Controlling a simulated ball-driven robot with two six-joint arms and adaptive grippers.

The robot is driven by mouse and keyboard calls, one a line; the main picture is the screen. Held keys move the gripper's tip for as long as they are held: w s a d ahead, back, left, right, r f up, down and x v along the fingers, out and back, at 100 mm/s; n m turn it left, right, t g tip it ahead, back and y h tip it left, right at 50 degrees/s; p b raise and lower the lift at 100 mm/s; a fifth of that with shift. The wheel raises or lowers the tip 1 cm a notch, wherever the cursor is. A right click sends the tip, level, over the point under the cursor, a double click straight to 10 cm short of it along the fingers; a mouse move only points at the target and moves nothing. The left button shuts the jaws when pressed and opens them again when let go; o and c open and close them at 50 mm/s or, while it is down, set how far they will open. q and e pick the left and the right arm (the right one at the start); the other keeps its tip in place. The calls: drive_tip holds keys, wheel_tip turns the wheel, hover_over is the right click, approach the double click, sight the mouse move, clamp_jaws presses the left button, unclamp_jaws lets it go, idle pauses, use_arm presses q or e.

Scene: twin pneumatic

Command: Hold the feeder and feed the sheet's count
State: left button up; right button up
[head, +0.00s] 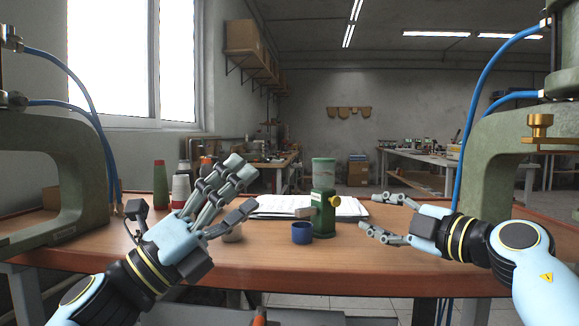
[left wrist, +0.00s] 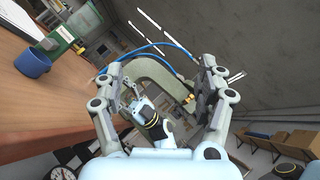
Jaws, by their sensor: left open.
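The feeder (head: 324,214) is a green upright body with a pale green translucent hopper on top and a yellow knob at its right side. It stands on the table, and part of it shows in the left wrist view (left wrist: 62,38). White printed sheets (head: 275,206) lie behind it. A blue cup (head: 302,233) stands left of the feeder's foot. My left gripper (head: 243,188) is open and empty, raised left of the feeder; its fingers show in the left wrist view (left wrist: 160,75). My right gripper (head: 370,212) has its fingers apart, empty, right of the feeder.
Green and white bottles (head: 161,185) stand back left. Large green presses with blue hoses flank the wooden table (head: 340,262) at left and right. The table front is clear.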

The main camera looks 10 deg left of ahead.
use_arm(q)
drive_tip(key=w+d+m+g+y, duration=0.2)
drive_tip(key=w+d+m, duration=0.35)
drive_tip(key=w, duration=0.25)
drive_tip(key=m+y, duration=0.4)
drive_tip(key=y, duration=0.1)
approach(317, 163)
drive_tip(key=w, duration=0.1)
drive_tip(key=x, duration=1.1)
drive_tip(key=shift+d, duration=0.4)
drive_tip(key=c, duration=1.5)
use_arm(e)
clamp_jaws()
